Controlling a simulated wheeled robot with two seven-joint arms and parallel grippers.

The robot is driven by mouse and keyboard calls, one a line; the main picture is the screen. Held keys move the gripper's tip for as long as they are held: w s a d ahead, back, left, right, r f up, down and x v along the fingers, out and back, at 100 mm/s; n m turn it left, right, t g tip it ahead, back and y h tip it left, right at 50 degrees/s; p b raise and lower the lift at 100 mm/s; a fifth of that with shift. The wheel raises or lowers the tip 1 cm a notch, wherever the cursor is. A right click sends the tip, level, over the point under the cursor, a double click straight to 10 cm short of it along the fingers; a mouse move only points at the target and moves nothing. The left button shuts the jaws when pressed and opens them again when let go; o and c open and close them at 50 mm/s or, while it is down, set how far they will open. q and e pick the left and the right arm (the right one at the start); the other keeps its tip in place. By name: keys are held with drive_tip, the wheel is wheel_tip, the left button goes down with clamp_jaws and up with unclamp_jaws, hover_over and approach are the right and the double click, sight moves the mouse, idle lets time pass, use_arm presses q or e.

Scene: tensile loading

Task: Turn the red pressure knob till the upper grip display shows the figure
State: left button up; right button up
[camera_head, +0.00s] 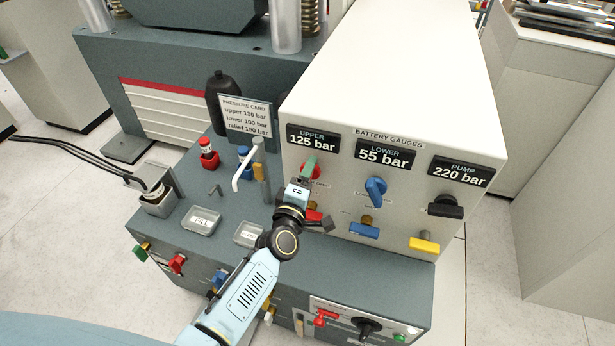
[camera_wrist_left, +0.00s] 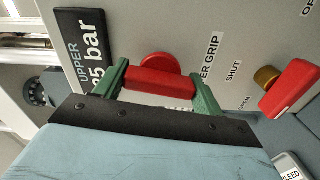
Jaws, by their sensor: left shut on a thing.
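The red pressure knob (camera_wrist_left: 158,83) sits on the white gauge panel below the upper display. My left gripper (camera_head: 309,167) reaches up to it, and its green fingers (camera_wrist_left: 160,90) are shut on the knob's red bar in the left wrist view. In the head view the gripper hides most of the knob. The upper display (camera_head: 312,139) reads 125 bar. The pressure card (camera_head: 246,117) lists upper 130 bar, lower 100 bar and relief 190 bar. My right gripper is not in view.
The lower display (camera_head: 385,155) reads 55 bar above a blue knob (camera_head: 376,191). The pump display (camera_head: 460,172) reads 220 bar above a black knob (camera_head: 446,207). A red lever valve (camera_wrist_left: 291,88) is close to my left gripper. A white hooked pipe (camera_head: 247,164) stands left of it.

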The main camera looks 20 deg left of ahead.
use_arm(q)
drive_tip(key=o, duration=1)
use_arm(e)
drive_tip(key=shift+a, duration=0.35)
use_arm(q)
drive_tip(key=s, duration=0.9)
drive_tip(key=s+p, duration=0.1)
drive_tip(key=s, duration=0.3)
drive_tip(key=shift+s+a, duration=0.2)
drive_tip(key=shift+a, duration=0.05)
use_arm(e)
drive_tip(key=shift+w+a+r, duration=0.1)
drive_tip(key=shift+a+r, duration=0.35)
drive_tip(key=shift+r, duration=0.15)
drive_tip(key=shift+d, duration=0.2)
